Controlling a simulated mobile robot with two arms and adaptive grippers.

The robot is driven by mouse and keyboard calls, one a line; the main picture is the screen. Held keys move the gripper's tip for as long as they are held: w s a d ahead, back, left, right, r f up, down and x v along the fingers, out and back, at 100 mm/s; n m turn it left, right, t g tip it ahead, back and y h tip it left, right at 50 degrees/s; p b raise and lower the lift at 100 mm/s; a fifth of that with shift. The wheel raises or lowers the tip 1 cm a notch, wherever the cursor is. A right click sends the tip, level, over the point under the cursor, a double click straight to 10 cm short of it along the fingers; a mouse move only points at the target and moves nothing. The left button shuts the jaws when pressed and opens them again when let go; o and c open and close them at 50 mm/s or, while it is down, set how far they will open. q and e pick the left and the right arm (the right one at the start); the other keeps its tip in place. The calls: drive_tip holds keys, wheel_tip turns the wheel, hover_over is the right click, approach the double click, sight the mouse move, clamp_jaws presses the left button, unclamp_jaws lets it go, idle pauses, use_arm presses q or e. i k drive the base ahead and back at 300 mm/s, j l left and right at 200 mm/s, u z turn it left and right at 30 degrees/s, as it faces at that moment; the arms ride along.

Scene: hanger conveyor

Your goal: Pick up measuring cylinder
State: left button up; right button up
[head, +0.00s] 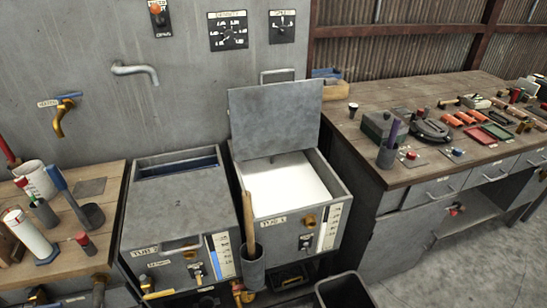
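What looks like the measuring cylinder (28,238) stands upright at the left of the head view. It is a white, slim cylinder with a small red mark and a blue base. It stands on the left wooden bench (108,190), near its front. Neither of my grippers is in view, and nothing is seen touching the cylinder.
Two metal tubs, one closed (180,205) and one open (330,190), stand centrally. A tool-covered bench (370,95) is right.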

sight(13, 215)
drive_tip(key=u, duration=1.65)
drive_tip(key=i+l, duration=0.1)
drive_tip(key=i, duration=0.7)
